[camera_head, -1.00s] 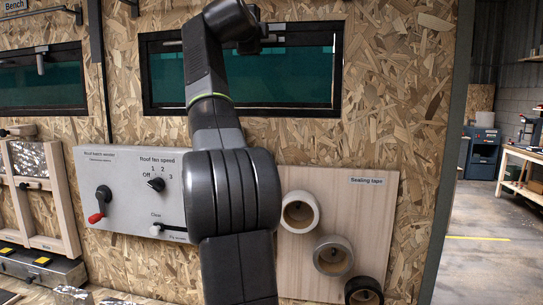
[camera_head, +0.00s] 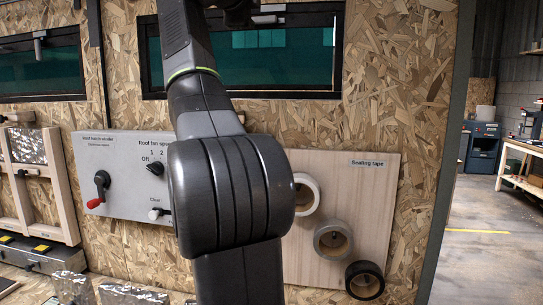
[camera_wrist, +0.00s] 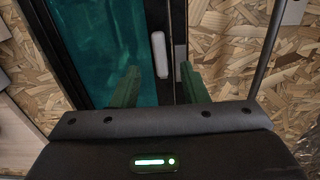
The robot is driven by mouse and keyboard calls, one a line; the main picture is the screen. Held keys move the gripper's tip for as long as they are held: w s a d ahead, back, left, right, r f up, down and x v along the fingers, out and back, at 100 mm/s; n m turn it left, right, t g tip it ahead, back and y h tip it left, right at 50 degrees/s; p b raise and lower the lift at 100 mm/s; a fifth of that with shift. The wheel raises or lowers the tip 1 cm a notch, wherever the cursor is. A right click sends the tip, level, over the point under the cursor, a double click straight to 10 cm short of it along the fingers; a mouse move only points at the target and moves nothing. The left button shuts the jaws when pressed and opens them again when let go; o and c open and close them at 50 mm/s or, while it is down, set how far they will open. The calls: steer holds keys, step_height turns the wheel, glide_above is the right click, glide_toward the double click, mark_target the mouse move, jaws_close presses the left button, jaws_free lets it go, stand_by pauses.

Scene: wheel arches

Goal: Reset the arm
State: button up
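My gripper (camera_wrist: 158,88) shows in the wrist view with its two green fingers apart and nothing between them. Beyond the fingers is a window with a teal pane (camera_wrist: 105,45), a dark frame and a white handle (camera_wrist: 159,55). The handle lies in line with the gap between the fingers; I cannot tell how far beyond it is. In the head view my arm (camera_head: 228,190) rises through the middle, and its far end runs to the top edge, where the gripper cannot be made out.
A grey control panel (camera_head: 125,205) with a red-tipped crank (camera_head: 99,190) and a fan knob (camera_head: 155,168) is left of my arm. A wooden board (camera_head: 375,210) with several tape rolls (camera_head: 364,280) is on the right. A dark-framed window (camera_head: 290,60) is behind my arm.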

steer(key=b, duration=0.2)
glide_toward(258, 22)
steer(key=w+p, duration=0.2)
steer(key=w, duration=0.1)
steer(key=w+d+p, duration=0.1)
steer(key=w+p, duration=0.1)
steer(key=w, duration=0.1)
steer(key=w+p, duration=0.2)
steer(key=w, duration=0.1)
steer(key=shift+w+d+r, duration=0.1)
steer(key=shift+d+r, duration=0.15)
steer(key=shift+d, duration=0.15)
steer(key=shift+f+n, duration=0.25)
steer(key=shift+n, duration=0.35)
steer(key=shift+s+f+n, duration=0.1)
steer(key=shift+s+n, duration=0.2)
steer(key=shift+n, duration=0.4)
steer(key=shift+w+f+n, duration=0.2)
steer(key=shift+n, duration=0.2)
steer(key=shift+s, duration=0.1)
